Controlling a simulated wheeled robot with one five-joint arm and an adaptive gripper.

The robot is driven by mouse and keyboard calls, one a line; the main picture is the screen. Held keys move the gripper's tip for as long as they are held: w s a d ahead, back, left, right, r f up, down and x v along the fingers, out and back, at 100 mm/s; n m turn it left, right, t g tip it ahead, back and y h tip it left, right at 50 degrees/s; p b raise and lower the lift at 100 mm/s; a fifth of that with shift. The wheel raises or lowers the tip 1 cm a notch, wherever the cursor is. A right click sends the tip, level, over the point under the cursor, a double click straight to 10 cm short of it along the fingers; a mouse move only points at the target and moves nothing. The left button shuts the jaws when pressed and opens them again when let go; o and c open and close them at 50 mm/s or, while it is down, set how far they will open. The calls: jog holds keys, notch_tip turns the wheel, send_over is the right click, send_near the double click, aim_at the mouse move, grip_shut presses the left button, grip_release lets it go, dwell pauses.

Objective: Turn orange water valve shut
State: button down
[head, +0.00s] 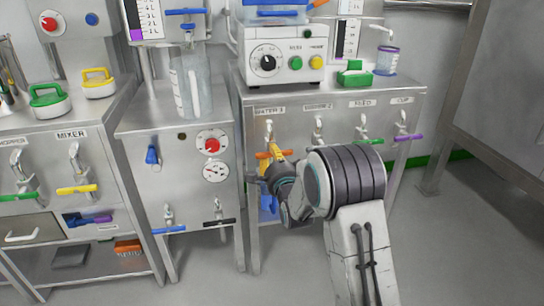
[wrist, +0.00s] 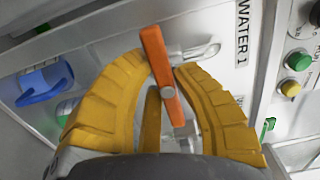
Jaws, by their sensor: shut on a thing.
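The orange valve handle (wrist: 158,68) is a flat bar on a metal stem beside the label "WATER 1" in the wrist view. In the head view the orange valve handle (head: 268,155) shows at the front of the right-hand cabinet, below its metal spout, lying about level. My gripper (wrist: 160,62) has yellow ribbed fingers, one on each side of the handle, shut on it. In the head view my gripper (head: 274,152) is at the handle, and my arm hides part of the cabinet front.
Similar valves with green (head: 366,142) and purple (head: 408,137) handles are to the right on the same panel. A blue-handled jug (wrist: 45,82) shows at left in the wrist view. A clear pitcher (head: 190,88) stands on the middle cabinet. Grey floor is open at the right.

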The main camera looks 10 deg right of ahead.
jog(key=c, duration=1.3)
grip_release()
jog(key=shift+d+f, duration=0.15)
jog(key=shift+d, duration=0.2)
jog(key=o, duration=0.4)
jog(key=shift+a, duration=0.15)
jog(key=s, duration=1.2)
